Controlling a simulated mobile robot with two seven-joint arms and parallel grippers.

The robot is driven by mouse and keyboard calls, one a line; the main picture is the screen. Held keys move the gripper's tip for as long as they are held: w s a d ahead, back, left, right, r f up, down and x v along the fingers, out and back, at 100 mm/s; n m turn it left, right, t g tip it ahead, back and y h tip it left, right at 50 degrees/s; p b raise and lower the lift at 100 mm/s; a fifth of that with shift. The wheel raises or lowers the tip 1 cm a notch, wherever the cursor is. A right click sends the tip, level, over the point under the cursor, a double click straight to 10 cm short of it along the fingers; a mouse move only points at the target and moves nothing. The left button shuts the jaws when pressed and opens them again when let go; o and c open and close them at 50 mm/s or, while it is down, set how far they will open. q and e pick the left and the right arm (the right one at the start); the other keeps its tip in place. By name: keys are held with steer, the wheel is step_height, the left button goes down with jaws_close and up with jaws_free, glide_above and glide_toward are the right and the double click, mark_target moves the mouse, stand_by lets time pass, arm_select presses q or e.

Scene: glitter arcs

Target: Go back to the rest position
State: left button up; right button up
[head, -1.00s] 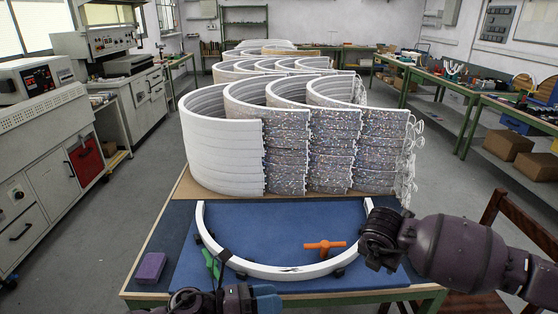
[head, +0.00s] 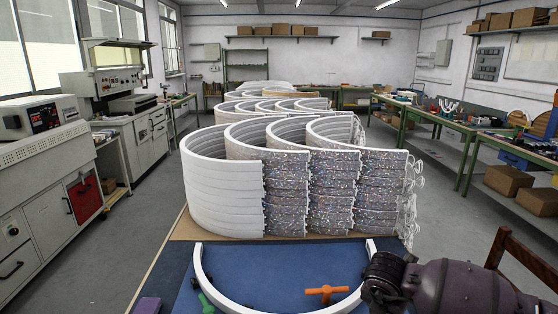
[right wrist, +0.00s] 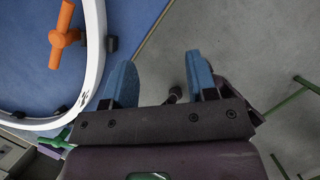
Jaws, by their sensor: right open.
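My right arm comes in from the lower right of the head view, its wrist beside the right end of a white arc (head: 207,281) on the blue mat (head: 180,303). The fingers are hidden there. In the right wrist view my right gripper (right wrist: 160,82) is open and empty, its two blue fingers apart over the table edge and grey floor. The white arc (right wrist: 95,50) lies left of the fingers, with an orange T-handled tool (right wrist: 62,38) inside its curve. That orange tool also shows in the head view (head: 326,291). My left gripper is not in view.
Stacks of white arcs with glittery ends (head: 225,190) stand behind the mat. A purple block (head: 147,306) and a green tool (head: 206,304) are at the near left. A wooden chair (head: 510,255) stands at the right. Grey floor is open on both sides.

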steer(key=s+a+f+n+g+y, duration=0.1)
steer(key=s+a+f+g+y, duration=0.15)
steer(key=s+a+y, duration=0.35)
steer(key=s+a+f+n+g+y, duration=0.1)
steer(key=s+a+f+y, duration=0.25)
steer(key=a, duration=0.45)
steer(key=s+a+r+m+t+y, duration=0.3)
steer(key=s+a+r+y, duration=0.3)
steer(key=y, duration=0.3)
steer(key=w+d+f+m+t+h, duration=0.2)
steer(key=d+m+t+h, duration=0.6)
steer(key=d+m+t, duration=0.75)
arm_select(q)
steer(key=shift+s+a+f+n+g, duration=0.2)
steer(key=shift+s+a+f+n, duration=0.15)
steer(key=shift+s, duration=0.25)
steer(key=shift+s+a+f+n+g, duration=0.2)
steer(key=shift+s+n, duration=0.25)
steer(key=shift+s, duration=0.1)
arm_select(e)
steer(key=s+d+f+m+g+h, duration=0.6)
steer(key=s+d+f+m+h, duration=0.1)
steer(key=s+f+m, duration=0.3)
steer(key=shift+s+d+f+g+h, duration=0.25)
steer(key=shift+s+f+g+h, duration=0.1)
steer(key=shift+s+f, duration=0.5)
